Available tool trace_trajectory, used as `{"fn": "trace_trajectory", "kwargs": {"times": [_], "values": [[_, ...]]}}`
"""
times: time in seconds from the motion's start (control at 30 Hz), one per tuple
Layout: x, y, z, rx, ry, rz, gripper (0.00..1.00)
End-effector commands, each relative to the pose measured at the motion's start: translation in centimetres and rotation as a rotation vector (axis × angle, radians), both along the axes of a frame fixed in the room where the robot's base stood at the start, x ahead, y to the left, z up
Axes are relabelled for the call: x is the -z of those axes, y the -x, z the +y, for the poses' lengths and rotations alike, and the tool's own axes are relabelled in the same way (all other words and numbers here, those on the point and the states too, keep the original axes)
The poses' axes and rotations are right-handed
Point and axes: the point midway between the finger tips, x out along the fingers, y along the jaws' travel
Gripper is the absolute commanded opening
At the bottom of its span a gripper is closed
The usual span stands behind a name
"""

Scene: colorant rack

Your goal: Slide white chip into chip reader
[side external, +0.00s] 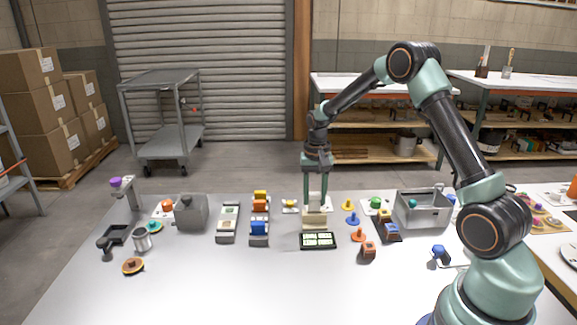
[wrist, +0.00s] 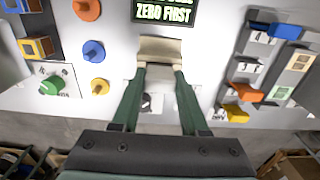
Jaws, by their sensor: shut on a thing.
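My gripper (wrist: 160,70) points down with its two green fingers apart, one at each side of a pale piece, and is shut on it. This fits the white chip, but its outline is hard to tell from the beige block (wrist: 160,46) just beyond the fingertips. In the side external view my gripper (side external: 316,203) is right over the beige block (side external: 314,224), which looks like the chip reader. Whether the chip is inside a slot is hidden. A dark display with green lettering (wrist: 164,12) lies in front of the block; it also shows in the side external view (side external: 318,241).
Blue and orange pegs (wrist: 93,50) stand close to one side. A rack with blue and orange blocks (side external: 259,222) and a second rack (side external: 228,223) stand to the left. A grey metal bin (side external: 424,211) is at the right.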

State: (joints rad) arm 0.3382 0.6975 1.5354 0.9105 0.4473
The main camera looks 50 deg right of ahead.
Motion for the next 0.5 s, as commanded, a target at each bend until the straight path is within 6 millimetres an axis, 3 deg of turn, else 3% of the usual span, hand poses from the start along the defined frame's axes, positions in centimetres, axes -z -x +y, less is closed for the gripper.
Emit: {"fn": "trace_trajectory", "kwargs": {"times": [0.5], "values": [[0.87,0.02,0.0,0.0,0.0,0.001,0.0]]}}
